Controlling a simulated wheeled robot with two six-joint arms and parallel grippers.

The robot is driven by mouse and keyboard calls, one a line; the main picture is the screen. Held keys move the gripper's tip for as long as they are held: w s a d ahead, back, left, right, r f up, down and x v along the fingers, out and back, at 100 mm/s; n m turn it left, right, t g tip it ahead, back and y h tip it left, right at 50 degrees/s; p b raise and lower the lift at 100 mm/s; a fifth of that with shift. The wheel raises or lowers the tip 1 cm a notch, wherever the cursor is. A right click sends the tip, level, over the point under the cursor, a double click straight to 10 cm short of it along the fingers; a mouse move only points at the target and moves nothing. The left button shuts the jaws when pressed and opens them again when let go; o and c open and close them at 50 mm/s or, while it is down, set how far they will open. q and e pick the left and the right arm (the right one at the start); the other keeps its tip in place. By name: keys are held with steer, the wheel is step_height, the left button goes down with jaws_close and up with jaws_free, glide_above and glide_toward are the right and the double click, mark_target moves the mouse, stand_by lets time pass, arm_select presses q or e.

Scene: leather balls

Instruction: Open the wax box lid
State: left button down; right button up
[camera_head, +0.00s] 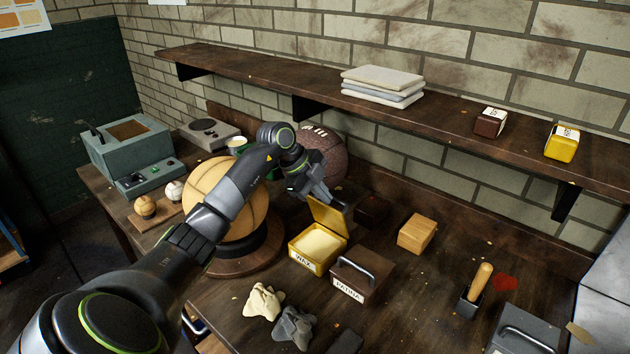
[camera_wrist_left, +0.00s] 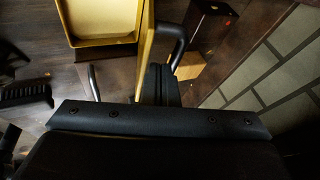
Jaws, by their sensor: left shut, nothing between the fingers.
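The yellow wax box (camera_head: 306,260) stands on the bench, labelled WAX, with pale wax inside. Its yellow lid (camera_head: 326,216) is raised and stands steeply tilted up at the box's back edge. In the left wrist view the open box (camera_wrist_left: 70,25) is at the top left and the lid (camera_wrist_left: 147,48) shows nearly edge-on, with a dark handle (camera_wrist_left: 178,42) on its outer side. My left gripper (camera_head: 335,199) is at the raised lid, its fingers shut and empty. The fingers (camera_wrist_left: 158,86) show beside the lid's edge in the wrist view; I cannot tell if they touch it. My right gripper is not in view.
A brown PATINA box (camera_head: 362,278) with a handle stands right of the wax box. A large tan ball (camera_head: 222,190) on a stand is left, and a brown football (camera_head: 328,156) is behind. Crumpled cloths (camera_head: 264,301) lie in front. A wooden block (camera_head: 417,233) stands to the right.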

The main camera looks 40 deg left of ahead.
arm_select(q)
steer(key=shift+w+d+f, duration=0.1)
steer(key=shift+f, duration=0.15)
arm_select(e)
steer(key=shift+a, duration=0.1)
arm_select(q)
steer(key=shift+w+r, duration=0.2)
steer(key=w, duration=0.4)
steer(key=shift+w+d+f+b, duration=0.15)
steer(key=shift+w+d+b, duration=0.05)
steer(key=shift+b, duration=0.1)
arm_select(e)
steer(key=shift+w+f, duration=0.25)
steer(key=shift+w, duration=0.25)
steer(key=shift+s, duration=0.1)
